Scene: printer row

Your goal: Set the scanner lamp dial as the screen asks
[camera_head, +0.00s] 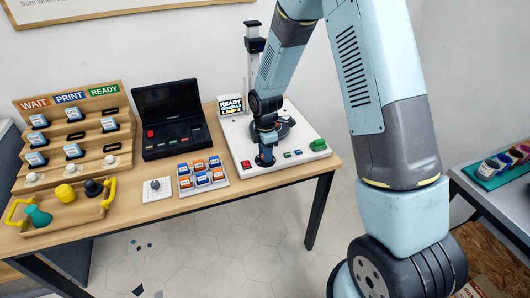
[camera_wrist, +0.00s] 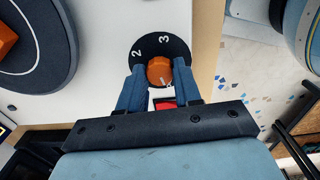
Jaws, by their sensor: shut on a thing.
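The scanner is a white slab (camera_head: 252,150) at the right end of the wooden table, with an upright column. Its small screen (camera_head: 231,104) reads READY on top and a LAMP line at the bottom; the smaller text and the digit are hard to read. In the wrist view, a black dial (camera_wrist: 150,47) shows the numbers 2 and 3 and carries an orange knob (camera_wrist: 159,72). My gripper (camera_wrist: 159,68) has one finger on each side of the knob and is shut on it. In the head view my gripper (camera_head: 265,158) is over the slab's front and hides the dial.
A large round black disc (camera_wrist: 62,45) with an orange part is left of the dial.

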